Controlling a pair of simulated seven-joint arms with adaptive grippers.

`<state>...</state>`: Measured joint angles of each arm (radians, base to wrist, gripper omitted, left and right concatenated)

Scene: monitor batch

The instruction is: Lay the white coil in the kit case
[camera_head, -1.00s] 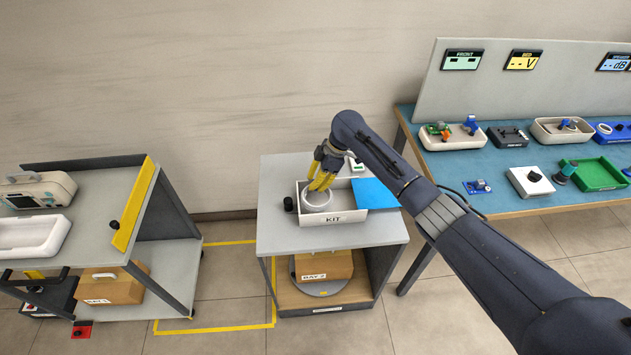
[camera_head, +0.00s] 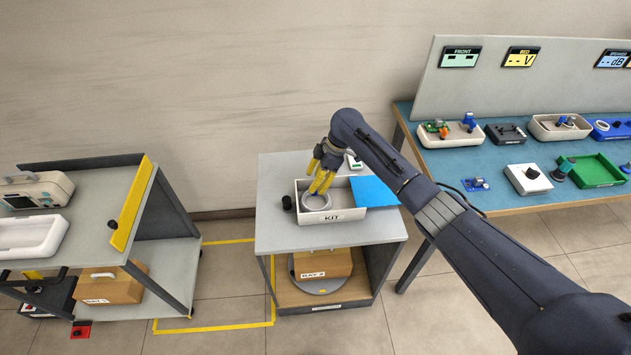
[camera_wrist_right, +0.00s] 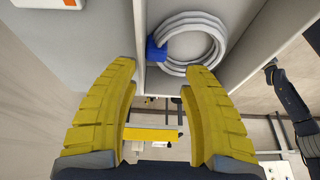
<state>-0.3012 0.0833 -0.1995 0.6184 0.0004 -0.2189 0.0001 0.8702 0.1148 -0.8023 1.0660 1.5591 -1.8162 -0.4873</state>
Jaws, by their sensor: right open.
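The white coil (camera_head: 318,205) lies in the left part of the kit case (camera_head: 346,214), an open white box marked KIT on the grey cart. In the right wrist view the coil (camera_wrist_right: 219,45) is a ring of several loops with a blue clip, resting inside the case walls. My right gripper (camera_head: 320,187) is just above the coil, its yellow fingers pointing down. In the right wrist view my right gripper (camera_wrist_right: 160,78) is open with nothing held between the fingers, and the coil is beyond the fingertips. My left gripper is out of view.
A blue panel (camera_head: 374,191) sits at the right of the case. A black knob (camera_head: 287,203) stands just left of it. A blue-topped bench (camera_head: 470,165) with trays is at right; another cart (camera_head: 85,195) is at left.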

